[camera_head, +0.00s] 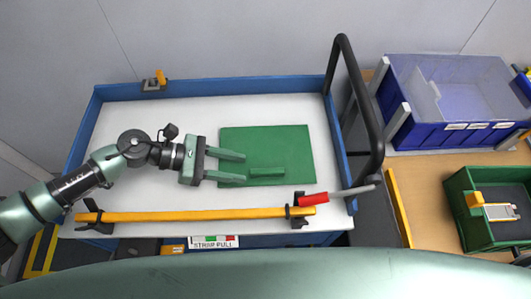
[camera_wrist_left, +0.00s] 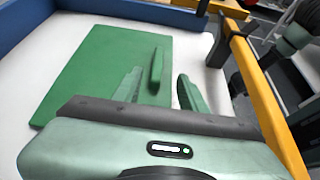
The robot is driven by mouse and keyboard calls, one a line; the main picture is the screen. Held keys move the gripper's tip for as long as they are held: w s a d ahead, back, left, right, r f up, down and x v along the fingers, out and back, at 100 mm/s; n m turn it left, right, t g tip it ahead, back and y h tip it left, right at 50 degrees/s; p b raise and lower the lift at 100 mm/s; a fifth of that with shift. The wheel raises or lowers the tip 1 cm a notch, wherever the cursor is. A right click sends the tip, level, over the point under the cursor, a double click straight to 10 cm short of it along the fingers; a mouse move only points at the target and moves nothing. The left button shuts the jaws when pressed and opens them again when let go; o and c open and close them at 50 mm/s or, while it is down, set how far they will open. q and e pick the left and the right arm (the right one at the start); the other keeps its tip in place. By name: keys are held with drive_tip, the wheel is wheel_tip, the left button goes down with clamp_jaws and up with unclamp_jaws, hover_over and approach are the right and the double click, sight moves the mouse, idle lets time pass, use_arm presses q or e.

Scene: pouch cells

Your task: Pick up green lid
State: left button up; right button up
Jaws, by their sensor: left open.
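The green lid (camera_head: 290,145) is a flat rectangle lying on the white surface of a blue-rimmed cart. A raised bar handle (camera_head: 267,172) stands on it toward its front edge. My left gripper (camera_head: 244,168) reaches in from the left with its two green fingers apart, over the lid's left part and just left of the handle. In the left wrist view the lid (camera_wrist_left: 95,75) lies ahead and the handle (camera_wrist_left: 156,70) stands beyond the gap between the open fingers (camera_wrist_left: 160,92). Nothing is between the fingers. My right gripper is not in view.
A black push handle (camera_head: 363,95) rises at the right end. A blue bin (camera_head: 420,115) and a green crate (camera_head: 480,235) stand farther right.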

sight(263, 170)
use_arm(q)
drive_tip(key=p+x, duration=0.2)
drive_tip(key=x, duration=0.4)
drive_tip(key=shift+w+d+p, duration=0.2)
drive_tip(key=shift+d+p, duration=0.1)
drive_tip(key=shift+p, duration=0.05)
drive_tip(key=shift+d+f, duration=0.3)
drive_tip(key=shift+d, duration=0.1)
clamp_jaws()
